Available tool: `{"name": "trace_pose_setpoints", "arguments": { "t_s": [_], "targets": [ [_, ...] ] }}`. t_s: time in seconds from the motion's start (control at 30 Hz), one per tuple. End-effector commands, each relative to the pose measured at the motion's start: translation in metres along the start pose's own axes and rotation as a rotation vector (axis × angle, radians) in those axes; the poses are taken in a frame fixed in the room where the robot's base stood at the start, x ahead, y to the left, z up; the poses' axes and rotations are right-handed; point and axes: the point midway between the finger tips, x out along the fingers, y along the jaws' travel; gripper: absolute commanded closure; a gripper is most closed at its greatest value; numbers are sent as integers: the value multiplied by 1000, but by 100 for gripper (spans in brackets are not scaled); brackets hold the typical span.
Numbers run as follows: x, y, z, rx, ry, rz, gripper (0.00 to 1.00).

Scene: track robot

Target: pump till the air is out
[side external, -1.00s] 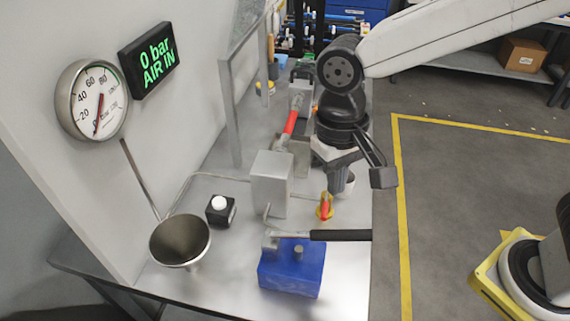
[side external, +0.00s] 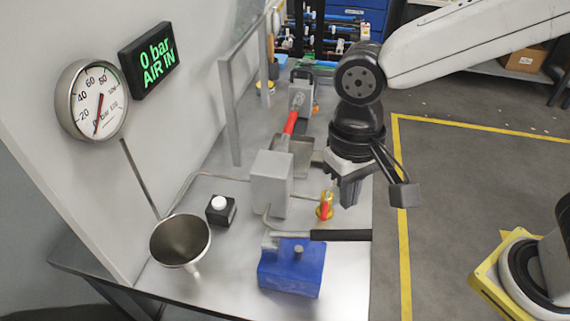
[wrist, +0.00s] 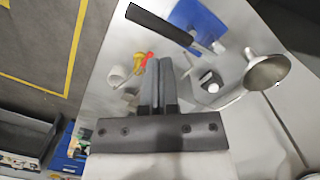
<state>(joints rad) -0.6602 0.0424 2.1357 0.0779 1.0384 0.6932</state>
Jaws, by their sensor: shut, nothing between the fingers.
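The blue hand pump (side external: 290,270) stands near the front of the metal bench, its lever with a black grip (side external: 340,235) lying level and pointing right. In the wrist view the pump (wrist: 205,22) and black grip (wrist: 158,25) are at the top. My gripper (side external: 347,200) is shut and empty above the bench's right edge, behind the lever and apart from it; its fingers also show in the wrist view (wrist: 158,65). A red-handled valve (side external: 325,206) is just left of my gripper. The display (side external: 148,60) reads "0 bar AIR IN", and the gauge needle (side external: 98,115) is near zero.
A metal funnel (side external: 180,241) and a black box with a white button (side external: 221,209) stand left of the pump. A grey block (side external: 272,183) stands behind it. A red hose section (side external: 290,122) is farther back. Open floor (side external: 450,190) lies right of the bench.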

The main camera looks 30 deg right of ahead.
Motion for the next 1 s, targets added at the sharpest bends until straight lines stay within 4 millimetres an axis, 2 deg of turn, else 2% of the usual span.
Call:
{"name": "trace_pose_setpoints", "arguments": {
  "t_s": [0.6,0.8,1.0],
  "targets": [
    [52,0,0,0,-4,2,100],
    [63,0,0,0,-3,1,100],
    [66,0,0,0,-3,1,100]
  ]
}}
